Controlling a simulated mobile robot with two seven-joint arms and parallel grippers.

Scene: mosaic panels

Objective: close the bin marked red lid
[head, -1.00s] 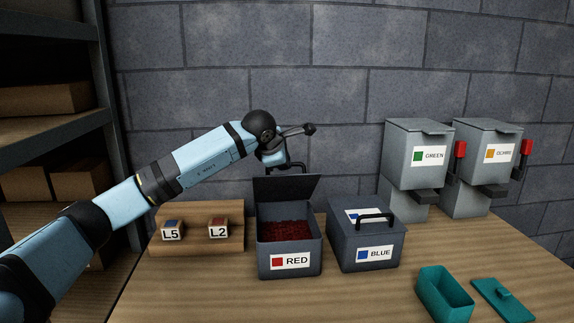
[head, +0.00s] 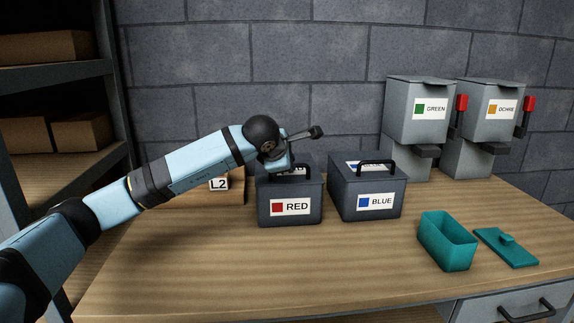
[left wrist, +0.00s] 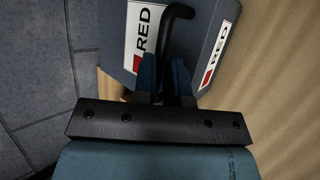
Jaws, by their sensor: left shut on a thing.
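The dark grey bin marked RED (head: 266,213) stands on the wooden table, its red label facing front. Its lid (left wrist: 185,10) lies down over the bin's top, and the red contents are out of sight. My left gripper (left wrist: 164,70) is shut on the black lid handle (left wrist: 176,15); in the head view the handle (head: 302,172) is partly behind my gripper. I cannot tell from these views whether the lid sits fully flush. My right gripper is not in view.
The bin marked BLUE (head: 350,210), lid on, stands just right. Dispensers GREEN (head: 410,128) and OCHRE (head: 483,140) stand behind. A teal open box (head: 445,245) and teal lid (head: 507,250) lie at right. A wooden stand with label L2 (head: 218,184) is behind my arm. The front table is clear.

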